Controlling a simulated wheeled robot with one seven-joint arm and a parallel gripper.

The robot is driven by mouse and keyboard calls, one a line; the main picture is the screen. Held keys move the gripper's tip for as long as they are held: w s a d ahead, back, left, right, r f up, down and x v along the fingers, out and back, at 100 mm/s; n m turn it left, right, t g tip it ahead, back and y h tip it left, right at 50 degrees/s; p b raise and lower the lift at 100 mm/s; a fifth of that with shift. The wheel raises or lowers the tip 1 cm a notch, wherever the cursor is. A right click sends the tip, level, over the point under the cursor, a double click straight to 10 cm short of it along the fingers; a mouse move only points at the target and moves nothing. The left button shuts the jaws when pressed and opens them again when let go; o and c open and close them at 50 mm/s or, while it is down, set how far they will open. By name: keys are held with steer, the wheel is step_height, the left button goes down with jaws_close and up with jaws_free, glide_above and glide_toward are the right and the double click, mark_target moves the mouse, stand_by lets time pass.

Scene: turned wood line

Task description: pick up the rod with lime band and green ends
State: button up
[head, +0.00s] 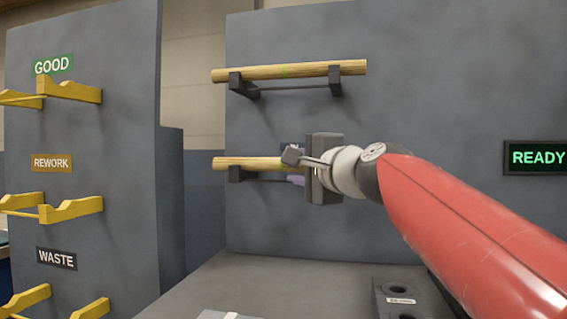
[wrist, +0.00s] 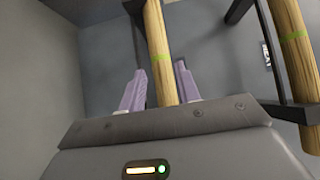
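A pale wooden rod (head: 247,163) lies level on the lower pair of dark brackets on the grey panel. My gripper (wrist: 160,82) is at this rod, with its two lilac fingers open on either side. In the wrist view the rod (wrist: 157,38) passes between the fingers and shows a lime band; a gap shows at the left finger, while contact at the right finger is unclear. In the head view my gripper hides the rod's right part. Another wooden rod (head: 315,70) with a green band rests on the upper brackets. End colours are not clear on either rod.
Dark brackets (head: 243,87) stick out from the panel under the rods. At left, yellow holders (head: 70,91) stand under GOOD, REWORK and WASTE signs. A READY sign (head: 538,157) is at right. A dark block with holes (head: 402,300) sits on the grey surface below.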

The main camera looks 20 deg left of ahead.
steer(key=x, duration=0.4)
steer(key=shift+w+p, duration=0.1)
steer(key=shift+p, duration=0.25)
steer(key=shift+d, duration=0.1)
steer(key=c, duration=0.7)
steer(key=shift+r, duration=0.1)
step_height(320, 180, up, 10)
steer(key=p, duration=0.3)
